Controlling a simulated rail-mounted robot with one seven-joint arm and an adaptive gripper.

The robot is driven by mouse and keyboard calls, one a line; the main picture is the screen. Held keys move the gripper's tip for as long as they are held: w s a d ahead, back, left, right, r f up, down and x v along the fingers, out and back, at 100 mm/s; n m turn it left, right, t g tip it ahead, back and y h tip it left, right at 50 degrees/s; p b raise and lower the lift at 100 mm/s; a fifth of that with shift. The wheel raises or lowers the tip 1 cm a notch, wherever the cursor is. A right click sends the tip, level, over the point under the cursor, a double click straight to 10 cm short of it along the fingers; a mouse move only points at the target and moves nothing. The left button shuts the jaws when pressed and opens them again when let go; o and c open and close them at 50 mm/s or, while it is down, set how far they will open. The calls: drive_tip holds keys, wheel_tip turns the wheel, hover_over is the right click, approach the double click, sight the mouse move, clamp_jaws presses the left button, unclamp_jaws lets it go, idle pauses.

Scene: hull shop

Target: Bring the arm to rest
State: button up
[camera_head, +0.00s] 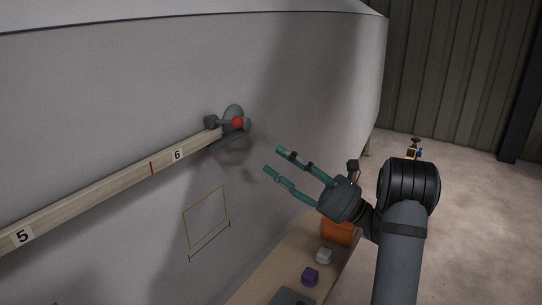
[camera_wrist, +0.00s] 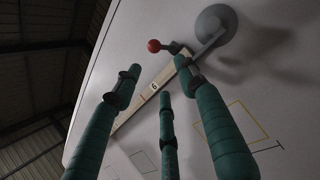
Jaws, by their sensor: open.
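My gripper (camera_head: 272,160) is open and empty, its green fingers pointing up and left toward the pale hull wall (camera_head: 300,75). It is apart from the grey clamp (camera_head: 233,112) with the red ball knob (camera_head: 238,123), which lies up and left of the fingertips. In the wrist view the fingers (camera_wrist: 160,80) spread apart with nothing between them. There the red knob (camera_wrist: 153,46) and round grey clamp base (camera_wrist: 215,25) show beyond the fingertips.
A wooden batten (camera_head: 110,187) marked 5 and 6 runs along the hull to the clamp. A yellow outline (camera_head: 206,214) is drawn below. A bench (camera_head: 270,277) at the bottom holds a purple block (camera_head: 310,276), a white block (camera_head: 324,256) and an orange thing (camera_head: 338,232). Open floor (camera_head: 480,220) lies right.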

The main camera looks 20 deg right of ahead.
drive_tip(key=x, duration=0.8)
drive_tip(key=shift+w, duration=0.3)
drive_tip(key=shift+r, duration=0.1)
drive_tip(key=shift+a, duration=0.1)
